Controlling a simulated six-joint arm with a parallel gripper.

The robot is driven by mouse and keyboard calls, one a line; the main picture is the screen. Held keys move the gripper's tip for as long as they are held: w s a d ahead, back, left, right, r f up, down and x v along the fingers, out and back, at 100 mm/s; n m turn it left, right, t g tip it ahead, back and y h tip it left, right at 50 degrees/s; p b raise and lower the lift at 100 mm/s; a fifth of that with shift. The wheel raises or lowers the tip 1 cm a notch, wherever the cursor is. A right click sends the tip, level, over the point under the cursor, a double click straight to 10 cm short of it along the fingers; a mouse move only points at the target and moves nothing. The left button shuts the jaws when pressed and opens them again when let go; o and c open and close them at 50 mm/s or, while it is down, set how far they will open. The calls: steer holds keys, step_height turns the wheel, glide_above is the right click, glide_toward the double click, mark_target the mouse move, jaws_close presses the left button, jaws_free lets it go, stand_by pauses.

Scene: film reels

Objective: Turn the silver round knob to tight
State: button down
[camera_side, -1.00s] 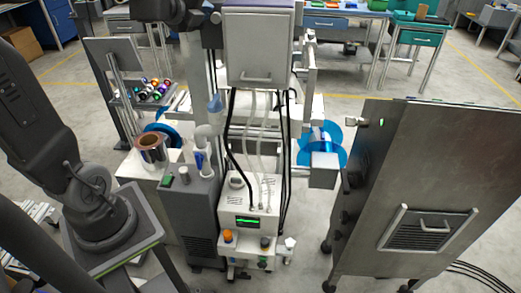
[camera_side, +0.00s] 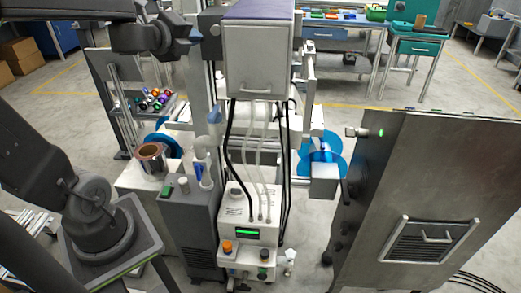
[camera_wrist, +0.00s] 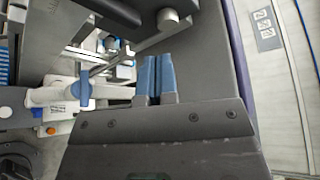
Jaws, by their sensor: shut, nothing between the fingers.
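A silver round knob (camera_wrist: 168,18) shows at the top of the wrist view, on the dark grey side of a machine. In the side view, a small round silver part (camera_side: 215,30) on the dark housing left of the grey box may be the same knob; it is too small to be sure. My gripper (camera_wrist: 157,75) has blue fingertips that are together and empty. They point toward the machine, below the knob in the wrist view and apart from it. In the side view my gripper (camera_side: 194,34) is just left of the housing. The knob's markings cannot be read.
A grey box (camera_side: 258,60) hangs on the machine, with hoses running down to a white unit (camera_side: 248,215). A white pipe with a blue fitting (camera_wrist: 84,88) lies left of my fingers in the wrist view. A steel cabinet (camera_side: 430,180) stands at the right.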

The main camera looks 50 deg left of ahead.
mark_target(211, 19)
steer(key=shift+w+a, duration=2.3)
steer(key=shift+a, duration=0.1)
steer(key=shift+w+r, duration=0.1)
steer(key=shift+r, duration=0.05)
steer(key=shift+w+d+r, duration=0.15)
steer(key=shift+d+r, duration=0.15)
steer(key=shift+r, duration=0.35)
steer(key=shift+w+d+r, duration=0.25)
steer(key=shift+d, duration=0.1)
steer(key=shift+s+a+r, duration=0.15)
steer(key=shift+a+r, duration=0.1)
steer(key=shift+a, duration=0.1)
